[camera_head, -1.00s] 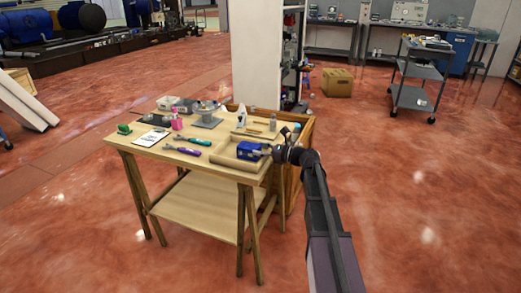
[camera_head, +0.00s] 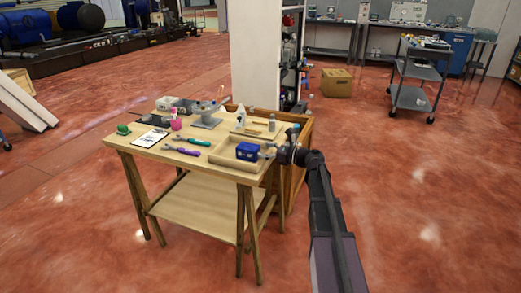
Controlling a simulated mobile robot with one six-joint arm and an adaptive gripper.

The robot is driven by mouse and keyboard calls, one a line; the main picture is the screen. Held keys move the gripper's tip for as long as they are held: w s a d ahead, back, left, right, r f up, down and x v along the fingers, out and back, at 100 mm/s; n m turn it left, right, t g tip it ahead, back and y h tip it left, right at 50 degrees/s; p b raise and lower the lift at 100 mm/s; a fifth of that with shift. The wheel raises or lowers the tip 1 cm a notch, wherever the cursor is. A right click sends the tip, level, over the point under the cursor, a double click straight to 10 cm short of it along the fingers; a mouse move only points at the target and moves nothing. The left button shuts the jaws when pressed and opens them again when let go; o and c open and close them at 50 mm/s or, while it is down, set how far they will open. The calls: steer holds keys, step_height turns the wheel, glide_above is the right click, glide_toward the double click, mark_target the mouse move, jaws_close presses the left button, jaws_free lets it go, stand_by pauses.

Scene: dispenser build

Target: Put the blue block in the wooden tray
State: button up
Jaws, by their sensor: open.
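The blue block (camera_head: 248,151) sits within the wooden tray (camera_head: 228,162) at the near right corner of the workbench. The tray's front wall shows below the block; the block's underside is hidden behind it. My gripper (camera_head: 269,150) is just right of the block, at the tray's right side. It is open and appears clear of the block, though the fingers are small in this view.
The wooden workbench (camera_head: 160,154) also holds a purple-handled tool (camera_head: 181,151), a teal-handled tool (camera_head: 193,141), a clipboard (camera_head: 151,138), a pink bottle (camera_head: 176,123) and a grey stand (camera_head: 206,121). A wooden cabinet (camera_head: 298,160) stands behind the right edge. Open floor lies to the right.

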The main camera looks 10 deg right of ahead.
steer(key=v, duration=1)
stand_by(0.6)
